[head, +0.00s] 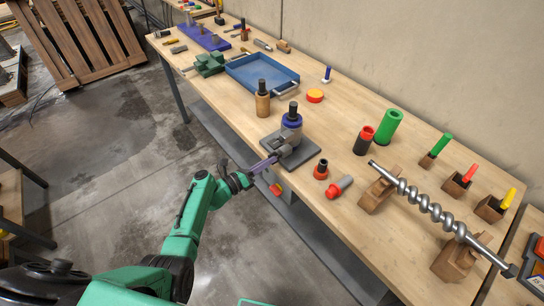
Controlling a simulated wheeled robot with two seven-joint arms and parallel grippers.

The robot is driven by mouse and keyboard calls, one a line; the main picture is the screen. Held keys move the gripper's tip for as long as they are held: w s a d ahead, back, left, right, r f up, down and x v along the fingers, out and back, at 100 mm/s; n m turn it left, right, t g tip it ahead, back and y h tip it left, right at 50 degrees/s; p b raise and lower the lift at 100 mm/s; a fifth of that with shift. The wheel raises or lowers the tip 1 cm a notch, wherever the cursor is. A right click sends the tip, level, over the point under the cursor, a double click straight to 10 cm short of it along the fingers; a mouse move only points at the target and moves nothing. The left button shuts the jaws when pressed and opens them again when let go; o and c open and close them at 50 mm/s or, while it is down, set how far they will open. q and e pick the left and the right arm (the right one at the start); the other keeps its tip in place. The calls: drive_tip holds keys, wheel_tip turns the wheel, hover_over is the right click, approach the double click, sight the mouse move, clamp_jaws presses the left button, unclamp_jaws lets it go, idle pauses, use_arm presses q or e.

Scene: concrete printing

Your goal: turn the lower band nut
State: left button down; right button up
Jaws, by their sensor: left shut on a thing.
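My green left arm reaches up from the bottom left. Its dark left gripper (249,177) is at the table's front edge, shut on a slim purple-grey tool (264,165) that looks like a wrench. The tool points right and up, toward the grey metal fitting (283,150) low on the upright assembly. The assembly has a blue band (291,121) and a black top, and stands on a dark grey base plate (305,158). The tool's tip is at or close to the fitting; I cannot tell whether it sits on a nut. The lower band nut is too small to make out.
A wooden-bodied bottle shape (262,103) and a blue tray (268,76) stand behind the assembly. A red-and-black fitting (321,169) and a grey-red piece (340,187) lie to the right. A steel screw (430,207) rests on wooden blocks further right.

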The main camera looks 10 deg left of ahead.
use_arm(q)
drive_tip(key=shift+r+n+p, duration=0.4)
drive_tip(key=shift+n+p, duration=0.4)
drive_tip(key=shift+n, duration=0.3)
drive_tip(key=shift+d+n+p, duration=0.1)
drive_tip(key=shift+n+p, duration=0.2)
drive_tip(key=shift+n, duration=0.6)
drive_tip(key=shift+f+n, duration=0.25)
drive_tip(key=shift+n, duration=0.25)
drive_tip(key=c, duration=1)
unclamp_jaws()
drive_tip(key=shift+w, duration=0.1)
drive_tip(key=shift+d+f, duration=0.1)
drive_tip(key=shift+f, duration=0.05)
